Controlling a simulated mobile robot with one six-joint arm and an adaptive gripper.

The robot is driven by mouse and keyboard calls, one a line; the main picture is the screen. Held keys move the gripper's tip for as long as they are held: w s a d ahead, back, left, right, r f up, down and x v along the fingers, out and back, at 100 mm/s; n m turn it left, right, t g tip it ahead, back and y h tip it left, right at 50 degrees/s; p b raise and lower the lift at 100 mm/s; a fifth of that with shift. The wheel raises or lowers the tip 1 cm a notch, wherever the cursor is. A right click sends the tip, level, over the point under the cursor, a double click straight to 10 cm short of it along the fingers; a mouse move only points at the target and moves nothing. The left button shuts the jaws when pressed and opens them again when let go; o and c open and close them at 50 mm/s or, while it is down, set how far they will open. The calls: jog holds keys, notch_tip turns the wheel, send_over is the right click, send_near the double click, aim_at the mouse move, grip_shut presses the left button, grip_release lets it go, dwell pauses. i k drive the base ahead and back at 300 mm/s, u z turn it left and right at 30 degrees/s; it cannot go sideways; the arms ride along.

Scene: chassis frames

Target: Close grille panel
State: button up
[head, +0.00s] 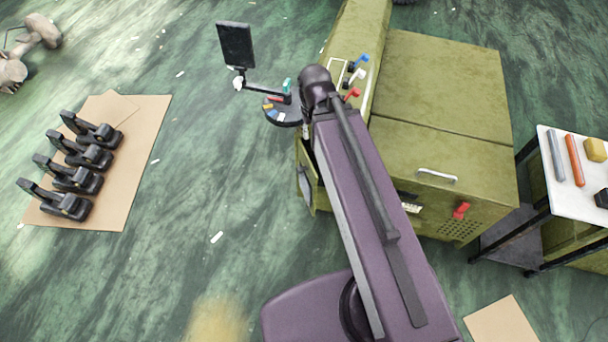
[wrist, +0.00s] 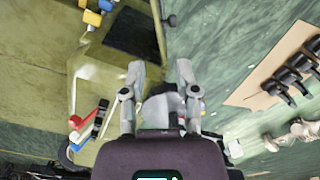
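An olive-green cabinet (head: 440,90) stands right of my arm in the head view. A hinged panel (head: 308,172) sticks out from its left side, standing ajar; I take it for the grille panel, but no grille holes show on it. In the wrist view the panel (wrist: 158,22) appears nearly edge-on beside a dark opening (wrist: 130,32) in the cabinet, with a black knob (wrist: 171,20) on its outer side. My gripper (wrist: 160,68) is open and empty, its fingertips apart from the panel. In the head view my arm hides the gripper.
Red, white and blue levers (head: 357,76) sit on the cabinet's console. A round tray (head: 283,112) and a dark screen (head: 236,45) stand beside it. A perforated patch (head: 457,232) marks the cabinet front. Black tools (head: 75,180) lie on cardboard at left. The floor between is mostly clear.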

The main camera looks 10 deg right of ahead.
aim_at(309, 179)
jog(key=u, duration=0.7)
jog(key=k, duration=0.6)
jog(key=z, duration=0.5)
